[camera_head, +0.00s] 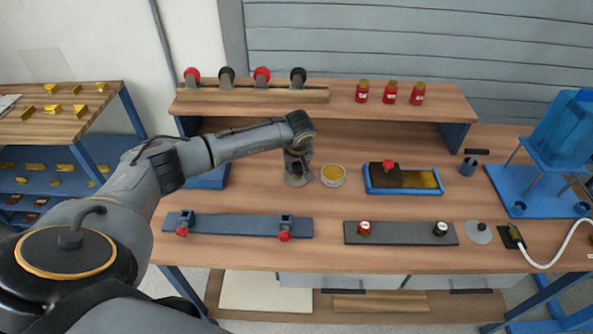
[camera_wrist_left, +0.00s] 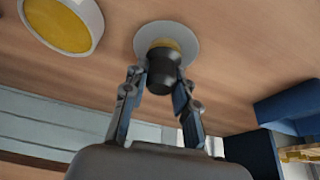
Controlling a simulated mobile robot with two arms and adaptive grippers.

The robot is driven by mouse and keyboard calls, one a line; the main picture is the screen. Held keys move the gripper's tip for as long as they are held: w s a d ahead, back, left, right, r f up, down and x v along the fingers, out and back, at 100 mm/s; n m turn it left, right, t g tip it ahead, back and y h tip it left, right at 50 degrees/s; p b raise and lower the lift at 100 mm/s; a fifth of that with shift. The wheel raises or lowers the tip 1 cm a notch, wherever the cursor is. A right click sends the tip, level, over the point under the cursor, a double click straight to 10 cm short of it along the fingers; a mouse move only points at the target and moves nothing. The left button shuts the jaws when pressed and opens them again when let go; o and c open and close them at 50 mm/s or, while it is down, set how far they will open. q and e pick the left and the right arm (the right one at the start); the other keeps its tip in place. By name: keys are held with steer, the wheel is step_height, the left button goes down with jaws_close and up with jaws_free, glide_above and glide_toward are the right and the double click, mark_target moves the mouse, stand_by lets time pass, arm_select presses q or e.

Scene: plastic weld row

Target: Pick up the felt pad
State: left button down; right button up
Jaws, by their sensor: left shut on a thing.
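The felt pad (camera_wrist_left: 164,66) appears to be the small piece with a dark round handle and a tan-yellow base, seen in the left wrist view. It stands over a pale grey disc (camera_wrist_left: 191,40) on the table; I cannot tell if they touch. My left gripper (camera_wrist_left: 161,88) is shut on the dark handle, one finger on each side. In the head view my left gripper (camera_head: 298,166) points down at the disc (camera_head: 295,181) and hides most of the pad. My right gripper is not in view.
A round white dish with yellow filling (camera_head: 333,175) stands close to the right of the gripper. A blue tray with a dark block (camera_head: 402,188) lies further right. A blue fixture bar (camera_head: 238,226) lies in front, and a raised shelf (camera_head: 350,118) stands behind.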

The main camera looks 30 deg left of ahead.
mark_target(297, 163)
arm_select(q)
steer(key=shift+r, duration=0.15)
steer(key=shift+r, duration=0.25)
step_height(297, 163, up, 3)
steer(key=shift+f+b, duration=0.2)
steer(key=shift+b, duration=0.65)
steer(key=s+d+r+b, duration=0.3)
steer(key=s+d+r, duration=0.4)
steer(key=s, duration=0.5)
step_height(297, 163, up, 3)
steer(key=shift+d+f, duration=0.15)
steer(key=shift+d, duration=0.05)
steer(key=c, duration=1.8)
jaws_free()
steer(key=shift+c, duration=1.3)
